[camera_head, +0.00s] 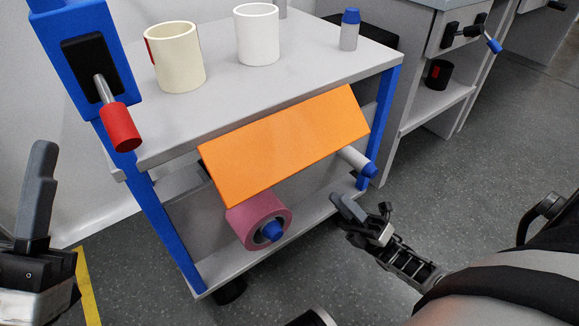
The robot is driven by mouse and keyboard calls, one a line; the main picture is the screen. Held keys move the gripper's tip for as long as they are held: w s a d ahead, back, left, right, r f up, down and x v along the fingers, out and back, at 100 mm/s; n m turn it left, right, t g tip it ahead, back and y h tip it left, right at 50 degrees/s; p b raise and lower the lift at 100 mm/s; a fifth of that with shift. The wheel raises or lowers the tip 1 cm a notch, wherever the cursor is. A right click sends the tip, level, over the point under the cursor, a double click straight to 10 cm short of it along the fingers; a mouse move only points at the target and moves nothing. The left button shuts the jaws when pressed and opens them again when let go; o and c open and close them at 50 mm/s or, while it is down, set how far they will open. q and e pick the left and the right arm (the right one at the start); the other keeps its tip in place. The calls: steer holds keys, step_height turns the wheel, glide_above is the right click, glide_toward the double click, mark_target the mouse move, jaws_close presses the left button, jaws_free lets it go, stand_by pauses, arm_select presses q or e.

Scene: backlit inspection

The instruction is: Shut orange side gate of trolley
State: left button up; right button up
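The orange side gate (285,145) is a flat panel on the near side of the trolley (185,140), just below its top. It stands tilted, its lower edge appearing to stick out from the frame. My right gripper (360,212) is below and right of the gate, apart from it, in front of the lower shelf's right end. It looks empty, but its finger gap is not clear. My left gripper (38,205) is at the left edge, away from the trolley, with one upright grey finger visible. Its other finger cannot be made out.
A pink roll (258,217) lies below the gate, and a grey blue-capped cylinder (357,160) pokes out by its right end. Cups (179,58) and a bottle (349,32) stand on top. A red-handled lever (120,126) juts out at the left post.

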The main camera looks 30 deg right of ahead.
mark_target(298, 151)
steer(key=shift+n+y, duration=0.4)
steer(key=shift+y, duration=0.1)
steer(key=x, duration=1.5)
steer(key=shift+w+a+r, duration=0.1)
steer(key=shift+w+a, duration=0.1)
steer(key=shift+g, duration=0.3)
jaws_close()
